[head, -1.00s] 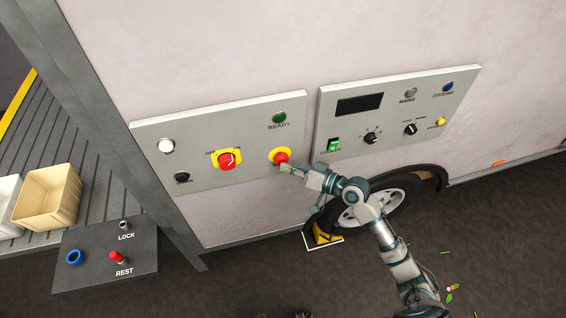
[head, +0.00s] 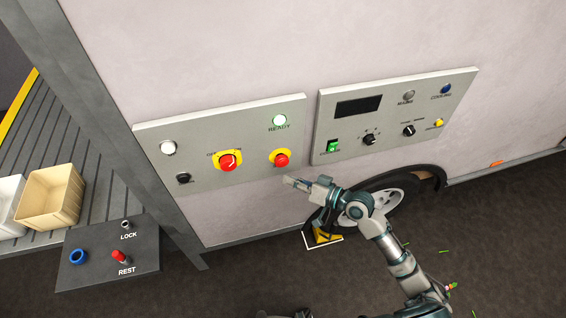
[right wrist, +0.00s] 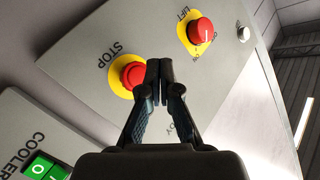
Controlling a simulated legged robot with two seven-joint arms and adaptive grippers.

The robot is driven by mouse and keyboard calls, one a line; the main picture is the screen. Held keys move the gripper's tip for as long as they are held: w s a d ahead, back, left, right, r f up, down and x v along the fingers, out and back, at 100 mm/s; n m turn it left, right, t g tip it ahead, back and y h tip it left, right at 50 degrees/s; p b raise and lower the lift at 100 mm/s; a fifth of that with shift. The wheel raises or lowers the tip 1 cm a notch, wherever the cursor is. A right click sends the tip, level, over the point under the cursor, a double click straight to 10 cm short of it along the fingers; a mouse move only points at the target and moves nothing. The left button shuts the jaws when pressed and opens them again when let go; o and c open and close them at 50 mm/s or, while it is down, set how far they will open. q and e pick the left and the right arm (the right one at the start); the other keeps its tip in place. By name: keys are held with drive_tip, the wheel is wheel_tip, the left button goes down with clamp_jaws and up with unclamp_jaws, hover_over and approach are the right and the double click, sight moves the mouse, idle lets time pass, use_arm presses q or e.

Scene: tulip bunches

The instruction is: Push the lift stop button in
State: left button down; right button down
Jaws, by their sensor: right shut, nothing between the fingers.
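The stop button (head: 281,159) is a red mushroom head on a yellow disc, low at the right of the left grey panel (head: 205,179). In the right wrist view the stop button (right wrist: 131,76) sits beside the word STOP, partly hidden behind my fingers. My right gripper (head: 288,181) is shut and empty, just below and to the right of the button and apart from it in the head view. My left gripper is not in view.
A red lift switch (head: 228,161) on yellow sits left of the stop button; it also shows in the right wrist view (right wrist: 200,31). A second panel (head: 385,152) with a green cooler switch (head: 333,145) is to the right. A wheel (head: 385,203) is below.

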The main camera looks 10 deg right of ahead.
drive_tip(key=shift+s, duration=1.15)
drive_tip(key=shift+d+f, duration=0.1)
drive_tip(key=w+d+f+m+h, duration=0.2)
drive_tip(key=d+f+h, duration=0.15)
drive_tip(key=f, duration=0.85)
drive_tip(key=w+d+f+m+h, duration=0.25)
drive_tip(key=d+f, duration=0.25)
drive_tip(key=f, duration=0.6)
drive_tip(key=s+d+f+g+h, duration=0.15)
drive_tip(key=s+f, duration=0.25)
drive_tip(key=f, duration=0.6)
drive_tip(key=s+d+f+g+h, duration=0.1)
drive_tip(key=s+d+f+h, duration=0.2)
drive_tip(key=f, duration=0.6)
drive_tip(key=s+f+n+g, duration=0.2)
drive_tip(key=s+f+g, duration=0.2)
drive_tip(key=s+f, duration=1.15)
drive_tip(key=s+a+f+n+g, duration=0.1)
drive_tip(key=s+f, duration=0.3)
drive_tip(key=s, duration=0.8)
drive_tip(key=s+a+f+n+g+h, duration=0.1)
drive_tip(key=s+f, duration=0.3)
drive_tip(key=s, duration=0.9)
drive_tip(key=shift+a+f+n+g, duration=0.2)
drive_tip(key=shift+a+n+g, duration=0.4)
drive_tip(key=shift+g, duration=0.25)
